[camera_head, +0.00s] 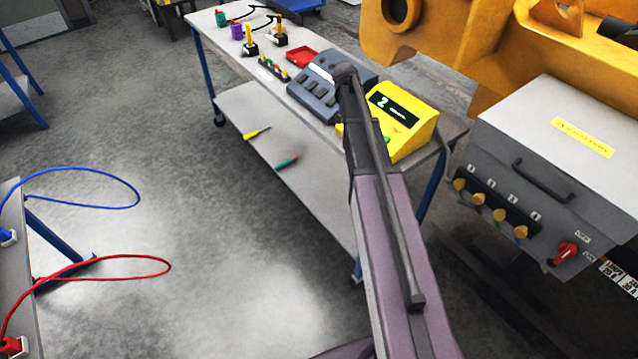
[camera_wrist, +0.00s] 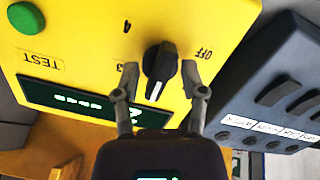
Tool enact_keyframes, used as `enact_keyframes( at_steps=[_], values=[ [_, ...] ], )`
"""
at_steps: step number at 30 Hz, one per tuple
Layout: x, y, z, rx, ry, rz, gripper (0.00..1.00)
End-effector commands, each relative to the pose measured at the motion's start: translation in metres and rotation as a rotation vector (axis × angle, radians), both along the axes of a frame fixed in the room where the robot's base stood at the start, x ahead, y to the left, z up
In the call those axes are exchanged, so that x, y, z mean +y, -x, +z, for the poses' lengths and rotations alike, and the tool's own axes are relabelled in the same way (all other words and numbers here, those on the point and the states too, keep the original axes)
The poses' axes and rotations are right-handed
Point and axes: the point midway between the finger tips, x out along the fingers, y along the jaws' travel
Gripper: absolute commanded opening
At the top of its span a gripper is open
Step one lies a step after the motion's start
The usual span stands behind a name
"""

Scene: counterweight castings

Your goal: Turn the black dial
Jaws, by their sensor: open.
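The black dial (camera_wrist: 160,62) sits on the face of a yellow box, which shows in the wrist view (camera_wrist: 75,75) and in the head view (camera_head: 425,118). Its grip bar stands roughly upright in the wrist picture, with "OFF", "3" and "4" marked around it. My gripper (camera_wrist: 160,77) is open, with one fingertip on each side of the dial and small gaps to the grip bar. Whether the fingertips reach down level with the dial I cannot tell. In the head view my arm hides the dial and gripper.
A green button (camera_wrist: 26,17) marked "TEST" and a lit green display (camera_wrist: 85,103) share the yellow box. A grey-blue switch unit (camera_head: 318,92) stands close beside it on the table. A red tray (camera_head: 302,57) lies farther back. A grey control box (camera_head: 560,140) stands at right.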

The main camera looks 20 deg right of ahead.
Motion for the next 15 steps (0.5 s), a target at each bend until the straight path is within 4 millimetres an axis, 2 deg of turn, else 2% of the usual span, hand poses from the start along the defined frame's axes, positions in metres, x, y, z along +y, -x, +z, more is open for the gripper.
enact_keyframes(
  at_steps=[15],
  values=[
    [0.0006,-0.0007,-0.0005,0.164,0.060,0.313,0.54]
  ],
)
